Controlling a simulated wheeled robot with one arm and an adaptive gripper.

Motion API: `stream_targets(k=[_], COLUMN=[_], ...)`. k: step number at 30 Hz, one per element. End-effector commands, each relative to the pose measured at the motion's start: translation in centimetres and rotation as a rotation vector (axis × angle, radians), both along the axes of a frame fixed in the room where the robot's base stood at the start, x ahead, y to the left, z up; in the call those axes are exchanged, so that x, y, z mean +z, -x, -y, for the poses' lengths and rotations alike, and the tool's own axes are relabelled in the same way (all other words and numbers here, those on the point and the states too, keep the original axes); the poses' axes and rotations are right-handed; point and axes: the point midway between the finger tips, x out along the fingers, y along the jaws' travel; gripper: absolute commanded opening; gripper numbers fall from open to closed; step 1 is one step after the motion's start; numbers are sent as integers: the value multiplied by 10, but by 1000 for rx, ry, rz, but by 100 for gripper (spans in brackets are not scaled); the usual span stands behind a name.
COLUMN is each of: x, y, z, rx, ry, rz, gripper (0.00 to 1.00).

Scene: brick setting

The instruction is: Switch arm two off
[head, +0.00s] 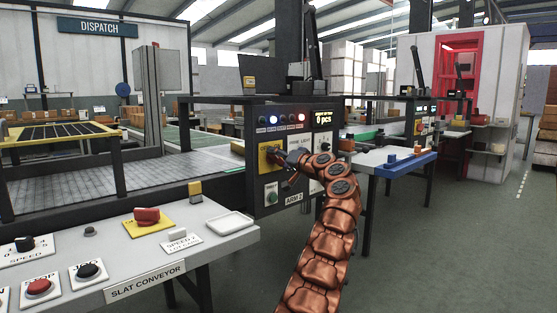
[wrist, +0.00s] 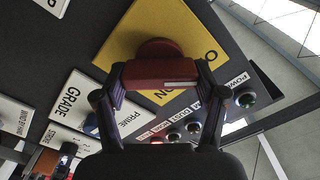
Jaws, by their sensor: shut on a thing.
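The arm two panel (head: 311,181) is a dark box with an "ARM 2" label (head: 293,197). On it is a yellow plate (wrist: 131,41) with a red rotary switch (wrist: 158,48); the plate also shows in the head view (head: 265,149). My gripper (wrist: 159,78) is closed on the switch's red handle, one finger at each end. The handle lies nearly level across the wrist picture. Part of the plate's lettering is hidden, with "ON" partly showing. In the head view my gripper (head: 279,160) covers the switch.
A display reads "0 pcs". A green button (head: 271,194) sits below the plate. The slat conveyor desk (head: 120,262) at left carries another red switch (head: 147,215). A blue-edged table stands right.

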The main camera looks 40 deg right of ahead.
Motion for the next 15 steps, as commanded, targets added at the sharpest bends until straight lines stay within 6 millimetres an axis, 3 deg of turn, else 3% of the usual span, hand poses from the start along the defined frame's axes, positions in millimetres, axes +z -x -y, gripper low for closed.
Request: stream_targets(k=[11,12,15], x=[-3,-3,-2], y=[-1,-1,-1], z=[-1,-1,0], rx=[2,2,1], ry=[5,5,5], rz=[-5,-5,-4], gripper=[36,73,83])
